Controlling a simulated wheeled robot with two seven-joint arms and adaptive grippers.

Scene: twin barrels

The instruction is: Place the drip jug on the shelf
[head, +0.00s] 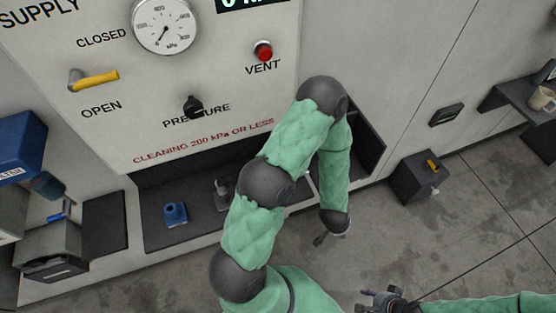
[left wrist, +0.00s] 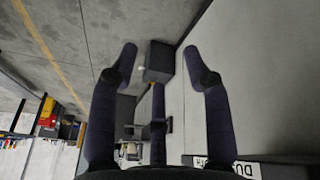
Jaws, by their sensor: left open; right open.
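A small beige vessel (head: 543,98), which looks like the drip jug, stands on a dark wall shelf (head: 512,92) at the far right of the head view. A small pale shape in the left wrist view (left wrist: 130,150) may be the same vessel. My left gripper (head: 326,238) hangs above the floor below the panel, well away from the vessel. In the left wrist view its fingers (left wrist: 160,65) are spread with nothing between them. My right gripper (head: 384,300) is open at the bottom edge, low over the floor, and appears empty.
A dark box with a yellow handle (head: 418,178) stands by the wall. The panel has a yellow lever (head: 95,78), a gauge (head: 166,24) and a red vent button (head: 263,50). A blue item (head: 175,213) sits in the recess below. Floor at right is clear.

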